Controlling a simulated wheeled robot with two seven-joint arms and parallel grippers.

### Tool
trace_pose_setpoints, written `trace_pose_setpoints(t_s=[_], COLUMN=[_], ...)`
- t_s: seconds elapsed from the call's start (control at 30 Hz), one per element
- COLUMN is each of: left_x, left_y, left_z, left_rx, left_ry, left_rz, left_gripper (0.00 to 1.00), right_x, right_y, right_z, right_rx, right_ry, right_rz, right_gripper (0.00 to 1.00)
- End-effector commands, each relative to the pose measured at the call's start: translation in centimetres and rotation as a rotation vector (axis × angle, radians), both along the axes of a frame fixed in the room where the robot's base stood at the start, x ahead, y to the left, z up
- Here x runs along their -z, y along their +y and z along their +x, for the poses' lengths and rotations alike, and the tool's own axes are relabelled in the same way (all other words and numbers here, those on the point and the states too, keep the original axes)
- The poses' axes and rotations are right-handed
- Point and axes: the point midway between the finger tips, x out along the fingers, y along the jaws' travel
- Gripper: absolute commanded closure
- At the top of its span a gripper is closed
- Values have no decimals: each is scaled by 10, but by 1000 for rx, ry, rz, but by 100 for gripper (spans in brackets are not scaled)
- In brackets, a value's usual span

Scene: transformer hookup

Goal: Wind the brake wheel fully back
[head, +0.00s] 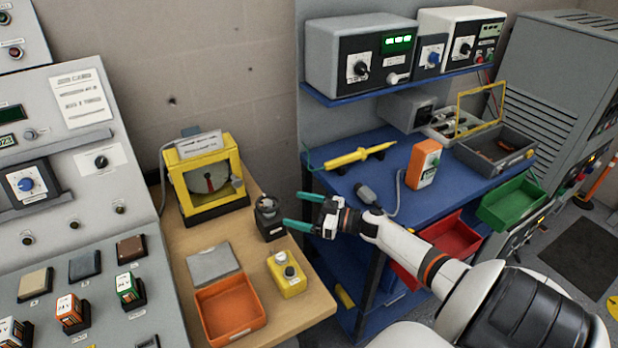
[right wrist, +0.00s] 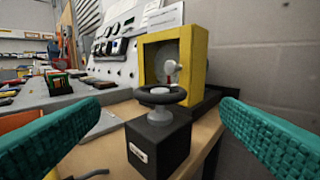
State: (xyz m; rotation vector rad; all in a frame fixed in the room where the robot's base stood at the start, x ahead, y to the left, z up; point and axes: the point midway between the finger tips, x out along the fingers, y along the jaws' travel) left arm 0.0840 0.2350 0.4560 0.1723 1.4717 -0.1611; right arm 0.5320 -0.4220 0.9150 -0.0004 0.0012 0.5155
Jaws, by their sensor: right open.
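The brake wheel (right wrist: 161,94) is a small black handwheel on top of a black box (right wrist: 160,144) with a pale label. In the head view the wheel (head: 266,206) stands on the wooden bench, in front of the yellow dial gauge. My right gripper (head: 290,208) reaches in from the right, with its green fingers pointing at the wheel. In the right wrist view its fingers (right wrist: 160,128) are wide apart, one on each side of the wheel and box, and hold nothing. They appear short of the wheel. My left gripper is not in view.
The yellow gauge (head: 168,170) stands behind the wheel. A grey plate (head: 213,264), an orange tray (head: 203,317) and a yellow button box (head: 288,278) lie on the bench (head: 185,240). A blue shelf cart (head: 345,182) with tools stands to the right, under my right arm.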

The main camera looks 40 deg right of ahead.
Motion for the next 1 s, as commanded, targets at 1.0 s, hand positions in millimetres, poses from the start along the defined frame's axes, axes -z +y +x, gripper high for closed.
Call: trace_pose_setpoints(t_s=[1.0], left_x=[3], left_y=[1], left_z=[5], left_rx=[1], left_ry=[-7], left_rz=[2], left_gripper=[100], right_x=[0], right_y=[-13], right_z=[-23], right_rx=[0], right_ry=[0], right_rz=[1], right_gripper=[13])
